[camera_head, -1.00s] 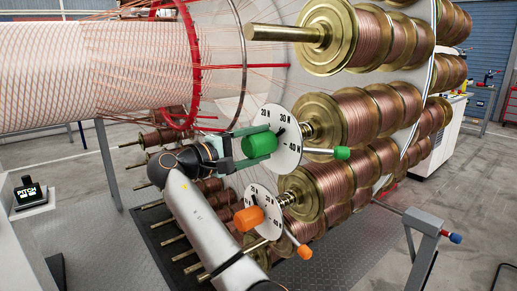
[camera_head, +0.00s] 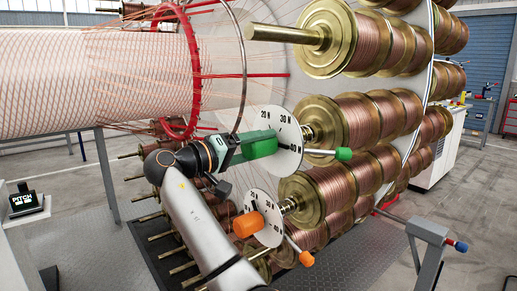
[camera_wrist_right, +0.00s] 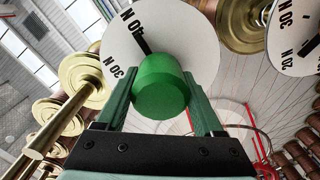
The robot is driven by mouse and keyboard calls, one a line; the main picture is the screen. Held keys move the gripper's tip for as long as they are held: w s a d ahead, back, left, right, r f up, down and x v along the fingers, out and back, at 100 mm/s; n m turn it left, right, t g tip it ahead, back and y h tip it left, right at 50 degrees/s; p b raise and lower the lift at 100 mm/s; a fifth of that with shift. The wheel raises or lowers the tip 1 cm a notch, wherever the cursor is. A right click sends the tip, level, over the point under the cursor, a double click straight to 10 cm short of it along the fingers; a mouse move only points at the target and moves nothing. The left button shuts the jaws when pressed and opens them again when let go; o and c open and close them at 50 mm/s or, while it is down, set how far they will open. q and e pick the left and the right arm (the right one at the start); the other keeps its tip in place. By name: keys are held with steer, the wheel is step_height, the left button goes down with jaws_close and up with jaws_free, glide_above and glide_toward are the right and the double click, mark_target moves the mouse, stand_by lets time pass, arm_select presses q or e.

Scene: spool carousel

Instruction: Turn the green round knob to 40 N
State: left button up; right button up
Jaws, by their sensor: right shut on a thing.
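The green round knob (camera_head: 263,149) sits on a white dial plate (camera_head: 291,133) marked 20 N, 30 N and 40 N, at the middle of the head view. My right gripper (camera_head: 258,143) is shut on the knob from the left. In the right wrist view the green knob (camera_wrist_right: 161,88) lies between the two green fingers of my right gripper (camera_wrist_right: 161,92). There a black pointer (camera_wrist_right: 142,43) runs from the knob to the 40 N label, at or very near it. My left gripper is not in view.
An orange knob (camera_head: 248,224) on a second white dial (camera_head: 262,206) is just below. Green-tipped (camera_head: 343,154) and orange-tipped (camera_head: 306,258) levers stick out close by. Large copper spools (camera_head: 330,122) crowd the right side, with taut strands to the left.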

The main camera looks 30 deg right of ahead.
stand_by(0.3)
steer(key=o, duration=1.4)
steer(key=shift+c, duration=0.2)
steer(key=shift+a, duration=0.1)
steer(key=shift+a, duration=0.3)
steer(key=s+a, duration=0.1)
steer(key=a, duration=1)
steer(key=shift+a, duration=0.4)
